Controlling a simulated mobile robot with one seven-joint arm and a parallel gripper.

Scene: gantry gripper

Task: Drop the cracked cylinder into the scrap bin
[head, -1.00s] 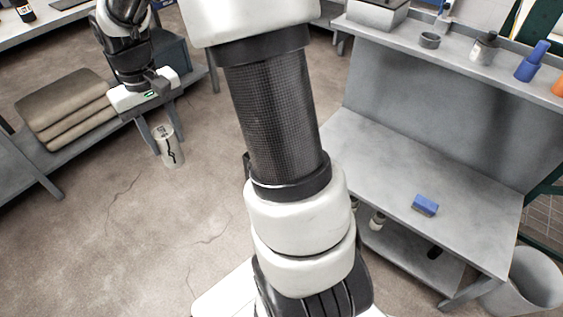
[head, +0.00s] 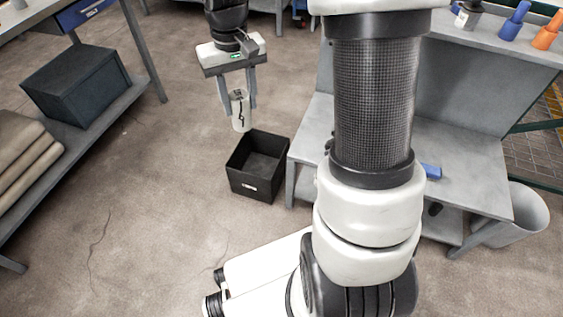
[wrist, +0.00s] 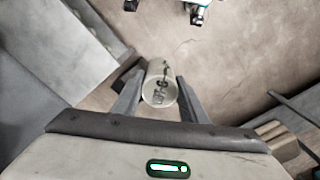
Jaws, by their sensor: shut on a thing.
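The cracked cylinder (head: 240,112) is pale with a dark crack line down its side. My gripper (head: 238,100) is shut on it and holds it upright above the floor in the head view. A black open box (head: 257,167) stands on the floor, just below and to the right of the cylinder in the head view. It looks empty. I cannot tell whether this box is the scrap bin.
A grey workbench (head: 460,165) with a blue block (head: 431,171) stands at the right. A light round bin (head: 522,215) is on the floor beyond it. A dark closed box (head: 78,88) sits on the left shelf. Floor between is clear.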

